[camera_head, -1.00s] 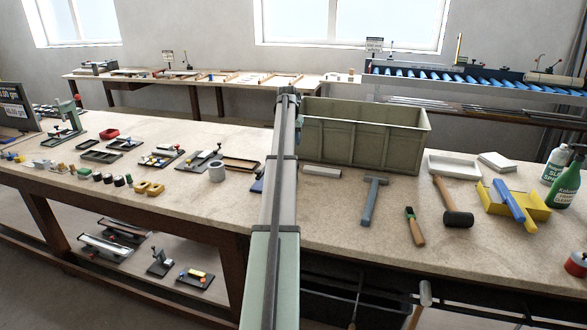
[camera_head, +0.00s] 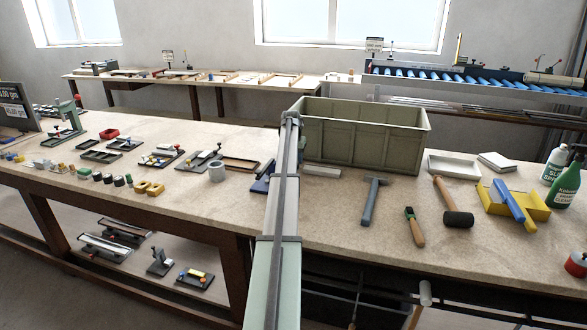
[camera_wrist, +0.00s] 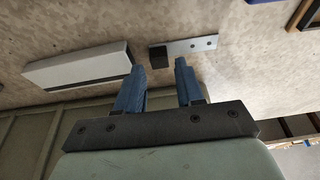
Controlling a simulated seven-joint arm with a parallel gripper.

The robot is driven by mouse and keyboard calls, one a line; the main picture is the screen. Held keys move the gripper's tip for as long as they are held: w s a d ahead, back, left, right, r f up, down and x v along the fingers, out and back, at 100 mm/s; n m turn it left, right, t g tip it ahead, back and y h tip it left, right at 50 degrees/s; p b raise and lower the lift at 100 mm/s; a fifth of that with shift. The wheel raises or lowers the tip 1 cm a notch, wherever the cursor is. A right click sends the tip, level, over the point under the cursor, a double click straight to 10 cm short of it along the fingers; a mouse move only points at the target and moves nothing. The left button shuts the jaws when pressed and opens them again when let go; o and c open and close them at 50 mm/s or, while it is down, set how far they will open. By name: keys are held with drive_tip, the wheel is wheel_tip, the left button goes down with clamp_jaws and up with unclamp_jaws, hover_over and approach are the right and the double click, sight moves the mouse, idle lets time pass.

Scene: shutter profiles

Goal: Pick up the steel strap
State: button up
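The steel strap (camera_wrist: 200,45) shows in the wrist view as a flat, light metal bar with small holes. It lies on the worktop, with a dark block (camera_wrist: 158,56) at its left end. My gripper (camera_wrist: 160,66) has two blue fingers spread apart with nothing between them. The fingertips point toward the strap's dark-block end, which appears just beyond the gap. How far they are above the worktop is hard to tell. In the head view my arm hides the strap and the fingers.
A green bin (camera_head: 365,140) stands close to the right of my arm. A pale block (camera_wrist: 78,68) lies left of the fingers, before the bin; the head view shows it too (camera_head: 322,171). A dark blue item (camera_head: 262,180) lies left of my arm. A hammer (camera_head: 371,200) lies to the right.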

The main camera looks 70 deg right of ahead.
drive_tip(key=shift+x, duration=1.35)
drive_tip(key=shift+c, duration=0.5)
clamp_jaws()
